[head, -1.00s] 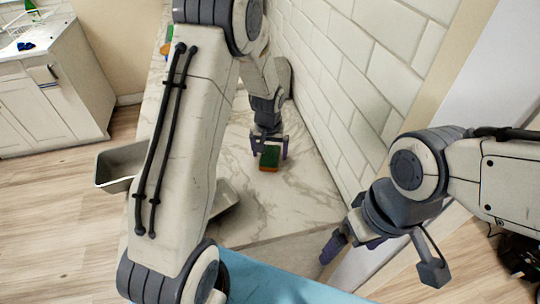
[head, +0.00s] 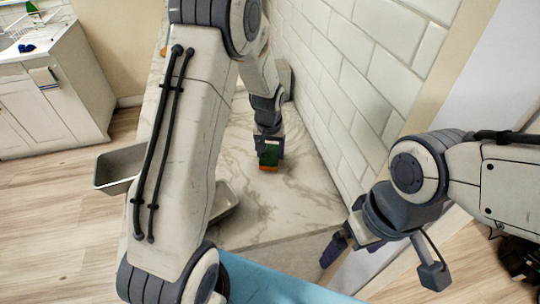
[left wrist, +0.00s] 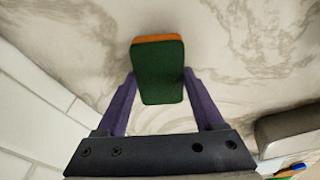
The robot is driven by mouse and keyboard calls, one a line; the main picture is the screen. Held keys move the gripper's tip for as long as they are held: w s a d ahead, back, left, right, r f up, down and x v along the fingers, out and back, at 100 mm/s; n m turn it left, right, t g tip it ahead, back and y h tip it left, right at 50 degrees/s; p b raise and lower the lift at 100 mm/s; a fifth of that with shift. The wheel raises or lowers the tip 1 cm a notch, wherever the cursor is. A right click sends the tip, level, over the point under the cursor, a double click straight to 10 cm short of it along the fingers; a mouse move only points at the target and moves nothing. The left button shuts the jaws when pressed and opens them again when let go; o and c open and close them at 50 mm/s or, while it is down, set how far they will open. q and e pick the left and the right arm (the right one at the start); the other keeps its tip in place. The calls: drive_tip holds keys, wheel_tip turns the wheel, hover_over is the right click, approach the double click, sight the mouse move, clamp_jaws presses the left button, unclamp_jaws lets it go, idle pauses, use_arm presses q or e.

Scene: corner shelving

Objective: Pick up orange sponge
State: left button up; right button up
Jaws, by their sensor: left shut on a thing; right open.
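The sponge (head: 269,158), green on one face and orange on the other, is at the marble counter under the wall tiles. In the left wrist view the sponge (left wrist: 158,75) lies between the two purple fingers, its green face toward the camera and an orange strip along the far edge. My left gripper (head: 269,151) is shut on it. I cannot tell whether the sponge still touches the counter. My right gripper (head: 347,247) is open and empty, low at the right, apart from the sponge.
The marble counter (head: 275,210) is clear in front of the sponge. White wall tiles (head: 380,60) rise close along its right side. A grey tray or basin (head: 117,168) shows left of my left arm. A grey object (left wrist: 285,130) with coloured items is at lower right in the wrist view.

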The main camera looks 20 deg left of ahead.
use_arm(q)
wheel_tip(320, 180, up, 3)
drive_tip(key=shift+f+b, duration=0.1)
drive_tip(key=shift+b, duration=0.3)
drive_tip(key=s+d+r+b, duration=0.1)
drive_tip(key=d+r+b, duration=0.1)
drive_tip(key=d+r, duration=0.4)
drive_tip(key=d, duration=0.5)
drive_tip(key=shift+s+d+r, duration=0.3)
drive_tip(key=shift+s+r, duration=0.1)
